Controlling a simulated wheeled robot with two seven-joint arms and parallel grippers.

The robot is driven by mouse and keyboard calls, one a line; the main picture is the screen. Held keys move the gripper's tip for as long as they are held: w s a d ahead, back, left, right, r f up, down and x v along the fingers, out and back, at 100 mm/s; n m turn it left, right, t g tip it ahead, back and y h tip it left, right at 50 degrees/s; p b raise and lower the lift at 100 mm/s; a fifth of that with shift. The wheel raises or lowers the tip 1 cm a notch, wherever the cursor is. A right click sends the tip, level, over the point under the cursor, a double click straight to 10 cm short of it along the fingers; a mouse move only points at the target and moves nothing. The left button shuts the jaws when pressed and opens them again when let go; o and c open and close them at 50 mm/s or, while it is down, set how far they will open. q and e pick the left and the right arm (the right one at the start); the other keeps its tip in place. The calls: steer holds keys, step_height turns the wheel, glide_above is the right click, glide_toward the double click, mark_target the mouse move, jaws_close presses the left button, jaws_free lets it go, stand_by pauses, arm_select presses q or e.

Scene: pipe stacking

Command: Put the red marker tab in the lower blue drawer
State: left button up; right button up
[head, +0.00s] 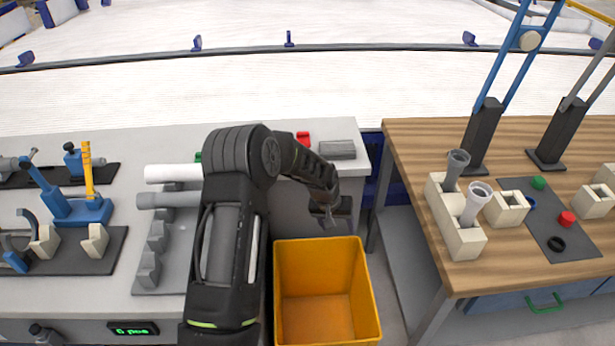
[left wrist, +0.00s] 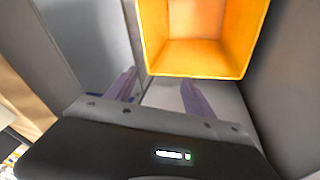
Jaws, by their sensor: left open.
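A blue drawer front (head: 510,304) with a green handle (head: 545,303) shows under the wooden table at the lower right. I cannot tell whether it is the lower drawer. My left gripper (head: 330,218) hangs at the back edge of the orange bin, right of the grey table, apart from the red piece. In the left wrist view the left gripper (left wrist: 158,92) is open with nothing between its fingers. My right gripper is not in view.
The orange bin (head: 278,290) stands empty between the grey table (head: 180,128) and the wooden table (head: 440,135). A grey block (head: 338,150) lies beside the red piece. Cream holders (head: 462,243) with grey pipes and a dark mat (head: 560,243) with coloured rings occupy the wooden table.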

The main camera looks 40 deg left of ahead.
arm_select(q)
steer(key=s+d+f+m+h, duration=0.1)
steer(key=s+d+f, duration=0.3)
steer(key=d, duration=0.2)
steer(key=s+d+f+h, duration=0.1)
steer(key=s+d+f, duration=0.3)
steer(key=d, duration=0.3)
steer(key=s+d+f+g, duration=0.1)
steer(key=s+d, duration=0.3)
steer(key=s, duration=0.4)
steer(key=s+d+m, duration=0.1)
steer(key=s+d, duration=0.4)
steer(key=s, duration=0.3)
steer(key=s+d+f+g+h, duration=0.1)
steer(key=s+d, duration=0.4)
steer(key=s, duration=0.3)
steer(key=shift+d+f+m+g, duration=0.2)
steer(key=shift+f+m+g, duration=0.1)
steer(key=shift+f+m, duration=0.1)
steer(key=shift+c, duration=0.3)
